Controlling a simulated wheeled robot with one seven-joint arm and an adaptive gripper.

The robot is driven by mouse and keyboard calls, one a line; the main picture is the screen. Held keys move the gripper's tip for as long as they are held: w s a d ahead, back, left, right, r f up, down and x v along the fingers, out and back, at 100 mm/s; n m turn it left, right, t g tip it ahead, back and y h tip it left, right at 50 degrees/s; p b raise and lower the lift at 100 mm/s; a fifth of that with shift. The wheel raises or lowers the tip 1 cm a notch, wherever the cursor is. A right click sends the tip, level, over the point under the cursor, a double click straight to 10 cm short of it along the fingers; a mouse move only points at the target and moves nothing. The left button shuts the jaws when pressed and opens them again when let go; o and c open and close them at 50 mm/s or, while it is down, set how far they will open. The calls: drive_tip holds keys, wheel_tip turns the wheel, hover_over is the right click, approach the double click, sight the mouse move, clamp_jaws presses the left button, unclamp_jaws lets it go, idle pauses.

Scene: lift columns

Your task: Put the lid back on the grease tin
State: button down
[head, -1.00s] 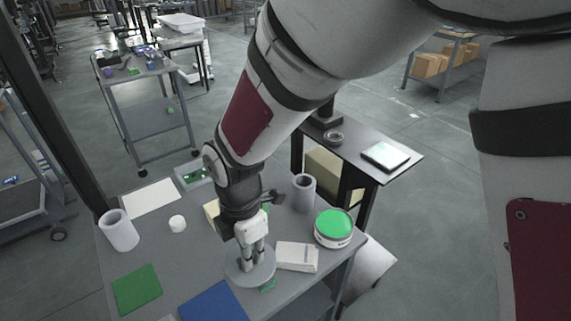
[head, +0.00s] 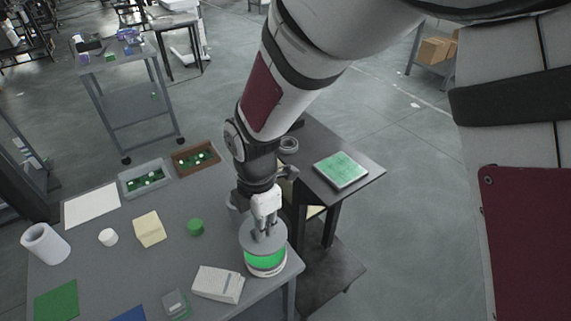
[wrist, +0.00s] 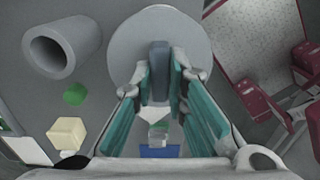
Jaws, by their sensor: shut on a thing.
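The grey round lid (head: 248,238) is held by its upright handle in my gripper (head: 264,231). In the wrist view the lid (wrist: 125,40) is a wide disc, and my gripper's fingers (wrist: 160,68) close on its handle from both sides. The grease tin (head: 266,262) stands right below the lid near the table's right corner. In the wrist view the lid hides the tin.
A white box (head: 218,284) stands close left of the tin. A green cylinder (head: 195,227) and a yellow block (head: 149,229) are farther back. A grey tube (wrist: 62,48) beside the lid is mostly hidden by my arm in the head view. A side table (head: 362,165) stands behind.

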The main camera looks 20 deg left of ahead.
drive_tip(key=shift+f+b, duration=1.3)
drive_tip(key=shift+f, duration=1.55)
drive_tip(key=shift+f+b, duration=0.15)
drive_tip(key=shift+b, duration=0.2)
idle(0.5)
drive_tip(key=c, duration=1)
unclamp_jaws()
drive_tip(key=shift+c, duration=0.2)
drive_tip(key=shift+r+p, duration=1.8)
drive_tip(key=shift+r, duration=1.7)
clamp_jaws()
